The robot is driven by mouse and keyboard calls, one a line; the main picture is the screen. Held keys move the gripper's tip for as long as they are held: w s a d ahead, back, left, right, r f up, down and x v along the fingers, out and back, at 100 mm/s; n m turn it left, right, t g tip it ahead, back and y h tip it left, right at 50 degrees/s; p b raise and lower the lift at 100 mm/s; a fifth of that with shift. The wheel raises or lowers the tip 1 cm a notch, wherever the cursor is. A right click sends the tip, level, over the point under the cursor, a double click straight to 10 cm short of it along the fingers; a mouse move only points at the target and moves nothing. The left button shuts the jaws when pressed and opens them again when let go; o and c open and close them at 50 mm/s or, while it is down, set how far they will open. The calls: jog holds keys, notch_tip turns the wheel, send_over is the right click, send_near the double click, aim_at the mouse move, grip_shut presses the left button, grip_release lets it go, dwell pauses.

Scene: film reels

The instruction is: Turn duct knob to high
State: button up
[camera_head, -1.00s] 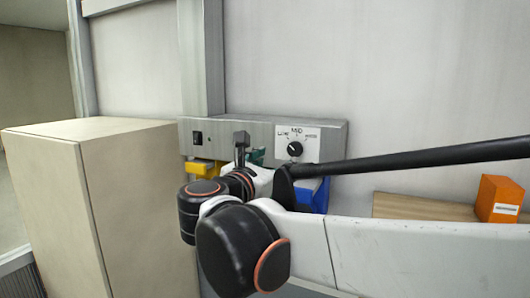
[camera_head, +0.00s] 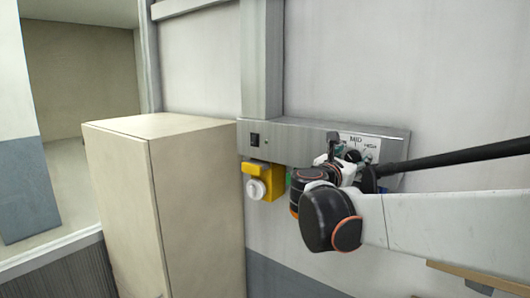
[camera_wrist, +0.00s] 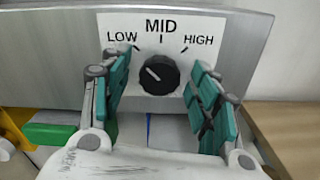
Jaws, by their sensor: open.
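The duct knob (camera_wrist: 158,74) is a round black dial on a white label marked LOW, MID and HIGH. Its white pointer line slants up-left, toward the LOW side. The label sits on a grey metal panel (camera_wrist: 60,64), which also shows in the head view (camera_head: 300,143). My gripper (camera_wrist: 160,88) is open, with teal-padded fingers on the left and right of the knob. I cannot tell whether the pads touch it. In the head view my gripper (camera_head: 352,152) is in front of the label and hides the knob.
A black switch (camera_head: 254,140) is on the panel's left part. A yellow box with a white round socket (camera_head: 257,188) hangs below it. A tall beige cabinet (camera_head: 195,210) stands at left. A wooden surface (camera_wrist: 288,130) lies at right in the wrist view.

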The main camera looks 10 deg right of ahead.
jog(key=shift+w, duration=0.1)
jog(key=c, duration=1.1)
jog(key=shift+o, duration=0.2)
